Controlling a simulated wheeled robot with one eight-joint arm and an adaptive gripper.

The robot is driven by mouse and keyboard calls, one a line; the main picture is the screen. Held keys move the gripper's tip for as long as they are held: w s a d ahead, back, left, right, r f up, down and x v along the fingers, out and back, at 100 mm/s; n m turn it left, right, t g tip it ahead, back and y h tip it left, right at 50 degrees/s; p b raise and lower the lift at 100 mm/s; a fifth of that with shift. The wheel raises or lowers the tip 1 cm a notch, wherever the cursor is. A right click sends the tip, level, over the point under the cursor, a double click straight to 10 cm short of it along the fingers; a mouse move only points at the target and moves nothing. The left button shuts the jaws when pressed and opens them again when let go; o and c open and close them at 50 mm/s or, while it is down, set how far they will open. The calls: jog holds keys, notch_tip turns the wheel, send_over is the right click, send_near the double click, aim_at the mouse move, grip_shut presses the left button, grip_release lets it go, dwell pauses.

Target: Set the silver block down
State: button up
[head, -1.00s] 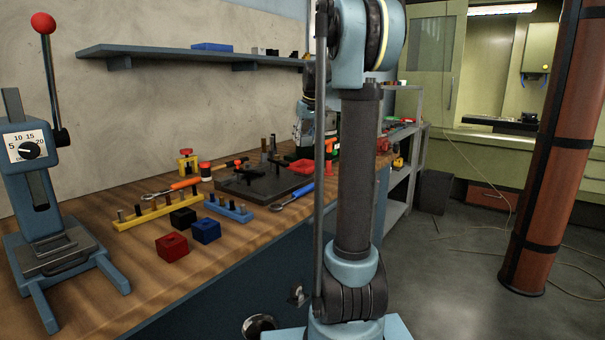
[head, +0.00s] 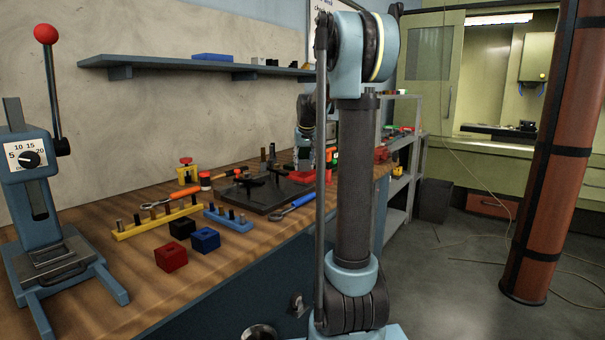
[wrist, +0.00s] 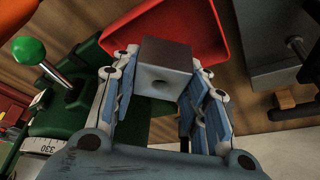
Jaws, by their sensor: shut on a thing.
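The silver block (wrist: 166,56) is a grey cube with a dark hole in the face towards the wrist camera. My gripper (wrist: 163,72) is shut on it, with one finger on each side. In the wrist view the block overlaps the edge of a red tray (wrist: 196,18); I cannot tell whether they touch. In the head view I cannot make out the silver block, as my arm hides part of that area.
A green tool with a green ball knob (wrist: 29,50) stands left of my gripper. A grey vise-like part (wrist: 265,40) is at the right. On the bench are a red block (head: 171,257), a blue block (head: 205,239), a black block (head: 182,228) and a dark plate (head: 262,199).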

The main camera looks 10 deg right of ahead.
aim_at(304, 169)
jog(key=shift+f, duration=1.8)
jog(key=o, duration=1.2)
jog(key=v, duration=1.2)
jog(key=shift+a, duration=0.1)
